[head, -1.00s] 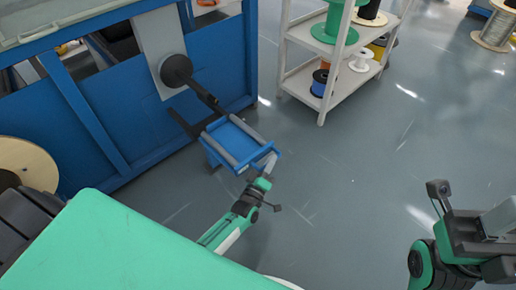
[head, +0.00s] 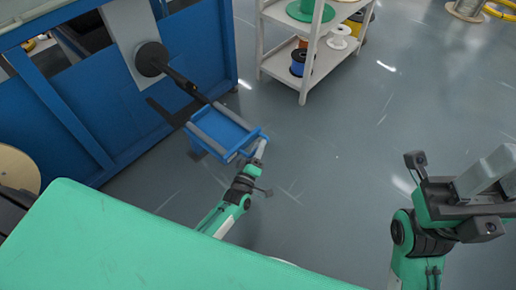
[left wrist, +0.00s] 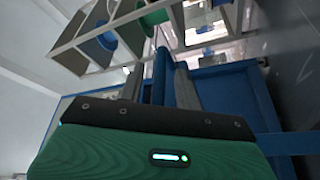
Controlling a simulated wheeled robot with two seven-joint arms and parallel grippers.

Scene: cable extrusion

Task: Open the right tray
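The blue tray (head: 221,131) is a square with raised walls and grey strips along two sides. It is joined to a black arm on the blue machine in the head view. My left gripper (head: 262,148) is at the tray's near right corner. In the left wrist view, its two grey fingers (left wrist: 157,88) stand apart on either side of a blue wall of the tray (left wrist: 222,95). I cannot tell whether they touch it. My right gripper (head: 485,175) is at the right of the head view, far from the tray; its finger gap is unclear.
The blue machine (head: 85,125) stands behind and left of the tray. A white shelf (head: 308,70) with cable spools is at the upper middle. A green surface (head: 130,245) fills the lower left. The floor right of the tray is clear.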

